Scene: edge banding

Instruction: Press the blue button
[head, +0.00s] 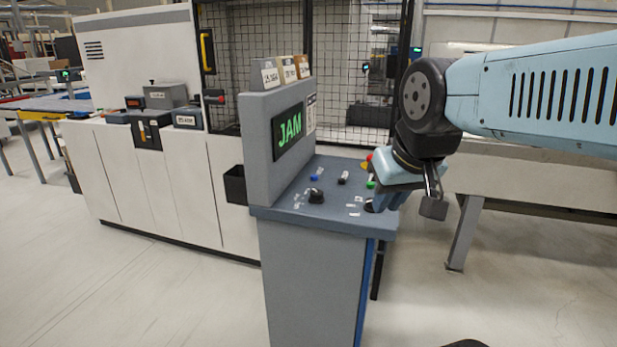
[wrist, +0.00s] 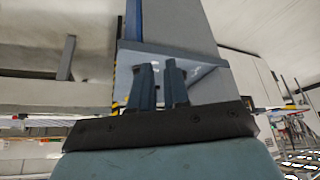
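The blue button (head: 315,177) is a small blue piece on the sloping top of the grey control console (head: 325,223), left of a black-and-white control (head: 343,177). My gripper (head: 383,201) is over the right edge of the console top, to the right of the blue button and apart from it. I cannot make out the blue button in the wrist view.
A green control (head: 371,182) and a red-yellow one (head: 369,157) are close to my gripper. A black knob (head: 316,196) sits near the console's front. An upright screen (head: 289,131) reading "JAM" walls off the left side. Open floor (head: 180,290) lies in front.

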